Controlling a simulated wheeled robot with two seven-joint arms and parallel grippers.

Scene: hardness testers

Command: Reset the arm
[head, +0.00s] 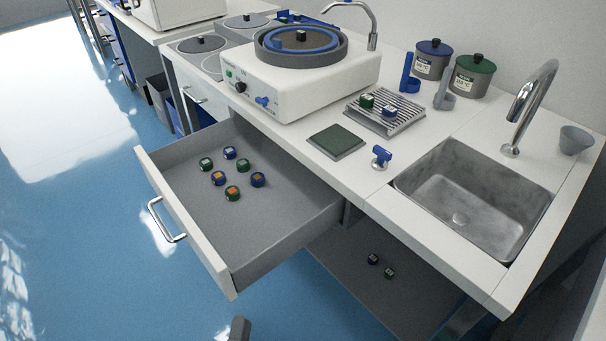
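Only a small dark grey tip of my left gripper (240,328) shows, at the bottom edge of the head view, in front of the open drawer (190,228). It is apart from the drawer and touches nothing that I can see. The rest of this gripper is cut off, so I cannot tell whether it is open or shut. My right gripper does not show.
The drawer juts out over the blue floor, holding several small green and blue samples. A white polishing machine (300,90), a slatted rack (396,122), two lidded jars and a metal sink (475,190) occupy the counter. Two samples lie on a low shelf (350,255).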

